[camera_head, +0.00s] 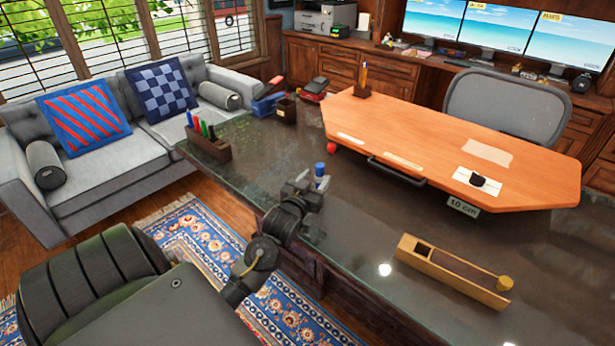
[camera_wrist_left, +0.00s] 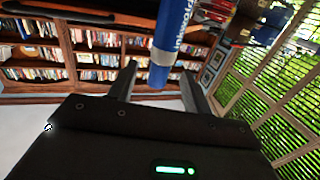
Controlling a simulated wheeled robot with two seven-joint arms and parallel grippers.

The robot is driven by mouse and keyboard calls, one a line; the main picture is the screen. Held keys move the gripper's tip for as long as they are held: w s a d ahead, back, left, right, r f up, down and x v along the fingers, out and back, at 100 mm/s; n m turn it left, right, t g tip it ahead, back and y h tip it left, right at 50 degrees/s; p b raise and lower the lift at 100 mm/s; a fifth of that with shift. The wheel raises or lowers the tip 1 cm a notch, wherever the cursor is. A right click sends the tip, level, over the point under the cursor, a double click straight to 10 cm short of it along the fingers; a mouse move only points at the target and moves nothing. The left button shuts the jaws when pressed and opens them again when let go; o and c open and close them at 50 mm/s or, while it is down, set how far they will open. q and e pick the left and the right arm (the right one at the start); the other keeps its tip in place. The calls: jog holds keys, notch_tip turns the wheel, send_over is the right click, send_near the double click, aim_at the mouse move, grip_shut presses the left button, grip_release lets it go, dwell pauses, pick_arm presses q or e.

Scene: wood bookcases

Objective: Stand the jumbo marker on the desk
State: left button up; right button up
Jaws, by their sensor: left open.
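The jumbo marker (camera_head: 320,170) is blue and looks upright on the dark desk (camera_head: 345,232), near its front edge. In the left wrist view the marker (camera_wrist_left: 172,40) runs down from the top edge between the two fingers, with lettering on its side. My left gripper (camera_head: 311,184) is open, with its fingers on either side of the marker; I cannot tell whether they touch it. The gripper partly hides the marker's lower part in the head view. My right gripper is not in view.
A wooden holder with several coloured markers (camera_head: 208,146) stands to the left. A red ball (camera_head: 331,148) and an orange board (camera_head: 450,140) lie beyond the marker. A long wooden box (camera_head: 440,275) is at the right. The desk between is clear.

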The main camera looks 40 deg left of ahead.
pick_arm(q)
jog(key=v, duration=0.6)
jog(key=shift+s, duration=0.3)
jog(key=shift+f, duration=0.1)
